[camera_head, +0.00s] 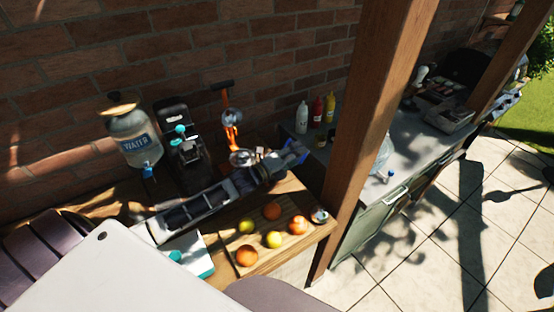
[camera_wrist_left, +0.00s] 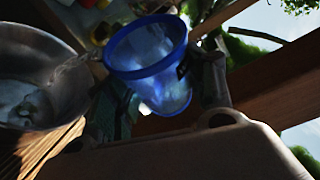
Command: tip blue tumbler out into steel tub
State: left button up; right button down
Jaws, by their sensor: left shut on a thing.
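My left gripper (camera_head: 289,154) is shut on the blue tumbler (camera_head: 295,159), above the far right part of the wooden table. In the left wrist view the translucent blue tumbler (camera_wrist_left: 164,88) is tilted, its open mouth facing the steel tub (camera_wrist_left: 62,98). A pale, clear streak (camera_wrist_left: 72,66) shows between the tumbler's rim and the tub; what it is made of is hard to tell. Something pale and glassy lies inside the tub. In the head view a shiny round metal rim, seemingly the tub (camera_head: 242,158), shows behind my left arm, partly hidden. My right gripper is out of view.
Several oranges and yellow-green fruits (camera_head: 273,239) lie on a board in front of my arm. An orange press (camera_head: 231,130), a black coffee machine (camera_head: 180,140) and a water dispenser (camera_head: 133,138) stand at the back. A wooden post (camera_head: 365,120) rises close to the right.

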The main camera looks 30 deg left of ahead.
aim_at(288, 143)
pick_arm(q)
jog(key=shift+a+f+n+t, duration=0.3)
jog(key=shift+a+n, duration=0.4)
dwell(0.4)
jog(key=shift+a+r+n+t, duration=0.15)
jog(key=shift+r+n+t, duration=0.15)
jog(key=shift+n, duration=0.3)
dwell(0.3)
dwell(0.3)
jog(key=shift+r+h, duration=0.1)
jog(key=shift+h, duration=0.2)
jog(key=shift+r+n, duration=0.4)
jog(key=shift+n, duration=0.1)
jog(key=shift+a+r+n+t, duration=0.25)
jog(key=shift+r+n+t, duration=0.1)
jog(key=shift+r+n, duration=0.5)
jog(key=shift+a+r+n+t, duration=0.25)
jog(key=shift+r+n+t, duration=0.1)
jog(key=shift+r+n, duration=0.45)
jog(key=f+m, duration=0.2)
jog(key=d+f+m+g, duration=0.1)
jog(key=f, duration=0.1)
jog(key=shift+m, duration=0.35)
jog(key=shift+d+f+m+g, duration=0.3)
jog(key=shift+f+m+g, duration=0.2)
jog(key=shift+m, duration=0.4)
